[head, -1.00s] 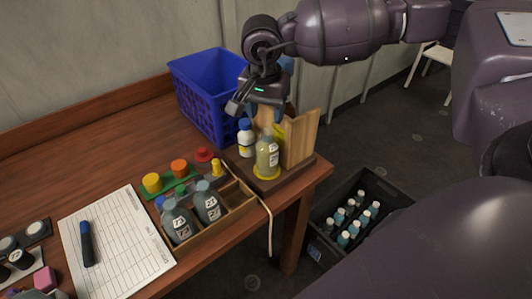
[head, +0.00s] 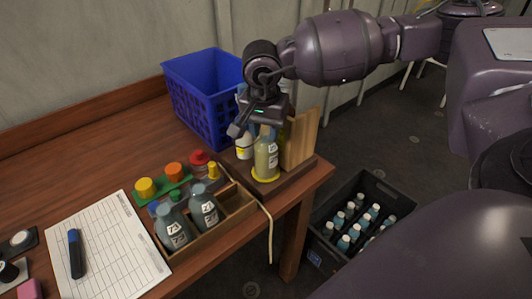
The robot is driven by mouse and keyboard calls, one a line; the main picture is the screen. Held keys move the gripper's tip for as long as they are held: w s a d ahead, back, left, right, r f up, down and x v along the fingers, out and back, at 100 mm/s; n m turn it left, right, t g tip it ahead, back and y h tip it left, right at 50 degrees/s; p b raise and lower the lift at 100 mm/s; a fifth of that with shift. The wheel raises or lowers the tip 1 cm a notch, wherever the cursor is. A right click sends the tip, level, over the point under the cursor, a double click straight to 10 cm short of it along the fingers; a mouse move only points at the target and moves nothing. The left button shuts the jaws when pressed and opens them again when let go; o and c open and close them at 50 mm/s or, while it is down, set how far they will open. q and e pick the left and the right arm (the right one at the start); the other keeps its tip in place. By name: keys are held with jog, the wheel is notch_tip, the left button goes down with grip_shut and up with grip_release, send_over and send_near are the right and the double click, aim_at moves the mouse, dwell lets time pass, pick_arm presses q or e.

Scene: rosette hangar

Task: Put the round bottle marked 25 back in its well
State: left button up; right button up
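A round bottle (head: 266,158) with yellowish contents and a white label stands upright on a yellow ring (head: 262,179) on the wooden stand (head: 297,172) at the table's right corner. Its label is too small to read surely. My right gripper (head: 257,129) points down at the bottle's top, its fingers spread and partly hiding the cap; I cannot tell whether they touch it. A white bottle with a yellow label (head: 244,148) stands just behind, partly covered by the gripper. My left gripper is not in view.
A wooden tray (head: 237,208) holds grey bottles (head: 203,208) left of the stand. A blue crate (head: 190,85) stands behind. A clipboard sheet (head: 110,240) with a marker (head: 76,253) lies at left. A black crate (head: 385,188) of bottles is on the floor.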

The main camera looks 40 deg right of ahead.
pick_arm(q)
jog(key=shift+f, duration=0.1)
pick_arm(e)
jog(key=shift+c, duration=1.2)
jog(key=shift+c, duration=0.3)
jog(key=shift+r, duration=0.1)
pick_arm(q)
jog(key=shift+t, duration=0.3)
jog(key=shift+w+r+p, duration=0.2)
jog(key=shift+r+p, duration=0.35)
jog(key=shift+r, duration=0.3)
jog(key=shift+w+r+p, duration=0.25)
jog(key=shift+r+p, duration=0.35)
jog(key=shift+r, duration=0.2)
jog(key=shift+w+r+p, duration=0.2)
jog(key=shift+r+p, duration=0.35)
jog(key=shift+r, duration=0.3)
pick_arm(e)
notch_tip(320, 180, up, 7)
